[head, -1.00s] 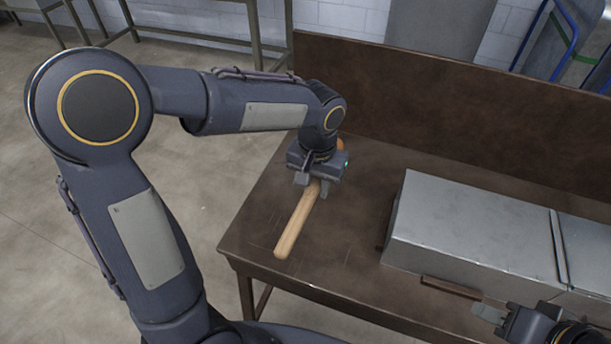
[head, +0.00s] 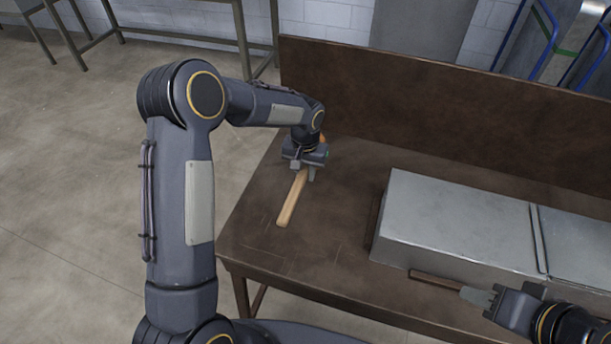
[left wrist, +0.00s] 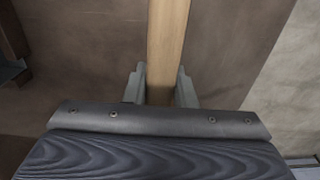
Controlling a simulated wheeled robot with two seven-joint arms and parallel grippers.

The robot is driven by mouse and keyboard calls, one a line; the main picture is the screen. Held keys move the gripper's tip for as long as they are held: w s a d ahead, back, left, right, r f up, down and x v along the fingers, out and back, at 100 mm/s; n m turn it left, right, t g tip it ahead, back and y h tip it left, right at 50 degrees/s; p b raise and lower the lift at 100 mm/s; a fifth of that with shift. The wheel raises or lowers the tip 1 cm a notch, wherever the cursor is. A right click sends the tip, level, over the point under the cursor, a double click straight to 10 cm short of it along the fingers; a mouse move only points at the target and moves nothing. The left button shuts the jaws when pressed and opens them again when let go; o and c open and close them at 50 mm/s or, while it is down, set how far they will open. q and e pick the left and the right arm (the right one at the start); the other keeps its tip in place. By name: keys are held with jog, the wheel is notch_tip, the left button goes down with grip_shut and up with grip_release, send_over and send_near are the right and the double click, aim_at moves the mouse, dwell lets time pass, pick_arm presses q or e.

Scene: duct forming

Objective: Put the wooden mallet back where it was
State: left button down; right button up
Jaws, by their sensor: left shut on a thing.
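The wooden mallet's pale handle (head: 292,200) slants across the left part of the brown workbench, its free end toward the front. My left gripper (head: 304,172) is shut on the handle near its far end. The mallet's head is mostly hidden behind the gripper; only a small orange-brown piece shows beyond it. In the left wrist view the handle (left wrist: 167,45) runs between both fingers. I cannot tell whether the mallet touches the bench. My right gripper (head: 477,295) is at the lower right, by the duct's front; its jaw opening is unclear.
The workbench (head: 335,205) has a tall back panel (head: 400,95). A grey sheet-metal duct (head: 450,222) covers its right part, with a dark brown bar (head: 435,281) along its front. Thin lines mark the bench near the front left. The bench between mallet and duct is clear.

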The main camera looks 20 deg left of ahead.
pick_arm(q)
jog(key=shift+w+f, duration=0.2)
jog(key=shift+w, duration=0.05)
jog(key=shift+f, duration=1.6)
jog(key=shift+f, duration=0.15)
jog(key=c, duration=1.2)
grip_release()
